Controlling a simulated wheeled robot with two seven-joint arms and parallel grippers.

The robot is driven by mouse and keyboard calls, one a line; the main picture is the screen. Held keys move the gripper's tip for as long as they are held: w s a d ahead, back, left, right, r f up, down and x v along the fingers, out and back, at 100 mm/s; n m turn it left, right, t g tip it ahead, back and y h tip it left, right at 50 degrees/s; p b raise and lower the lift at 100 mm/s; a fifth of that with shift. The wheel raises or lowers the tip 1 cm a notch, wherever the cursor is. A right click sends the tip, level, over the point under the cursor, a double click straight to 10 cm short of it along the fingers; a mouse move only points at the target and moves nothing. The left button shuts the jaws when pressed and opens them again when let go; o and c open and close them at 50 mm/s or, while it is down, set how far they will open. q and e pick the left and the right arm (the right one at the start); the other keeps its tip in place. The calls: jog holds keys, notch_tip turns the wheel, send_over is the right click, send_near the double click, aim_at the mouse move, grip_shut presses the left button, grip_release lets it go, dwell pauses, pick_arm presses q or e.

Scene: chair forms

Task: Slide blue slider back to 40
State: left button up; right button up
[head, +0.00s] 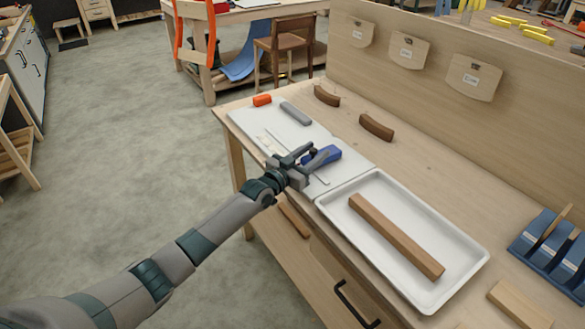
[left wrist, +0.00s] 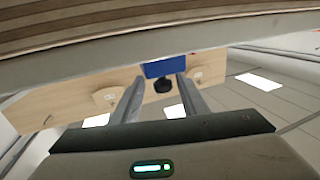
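The blue slider (head: 330,153) sits near the right end of a white panel (head: 285,131) on the workbench. A thin slot runs along the panel; its markings are too small to read. My left gripper (head: 316,152) is at the slider, and a finger hides part of it. In the left wrist view, the blue slider (left wrist: 164,68) shows at the fingertips, with a small black knob (left wrist: 163,86) between the fingers. There are gaps at both sides of the knob, so the gripper looks open. My right gripper is not in view.
A white tray (head: 455,265) with a wooden bar (head: 395,236) stands close on the right. Two brown curved pieces (head: 376,127) lie behind. A blue rack (head: 550,250) is far right.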

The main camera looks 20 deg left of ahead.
pick_arm(q)
jog(key=b+v, duration=0.1)
jog(key=v, duration=0.6)
jog(key=shift+s+f, duration=0.1)
jog(key=shift+s, duration=0.05)
jog(key=b+v, duration=0.1)
jog(key=v, duration=0.9)
jog(key=shift+b, duration=0.35)
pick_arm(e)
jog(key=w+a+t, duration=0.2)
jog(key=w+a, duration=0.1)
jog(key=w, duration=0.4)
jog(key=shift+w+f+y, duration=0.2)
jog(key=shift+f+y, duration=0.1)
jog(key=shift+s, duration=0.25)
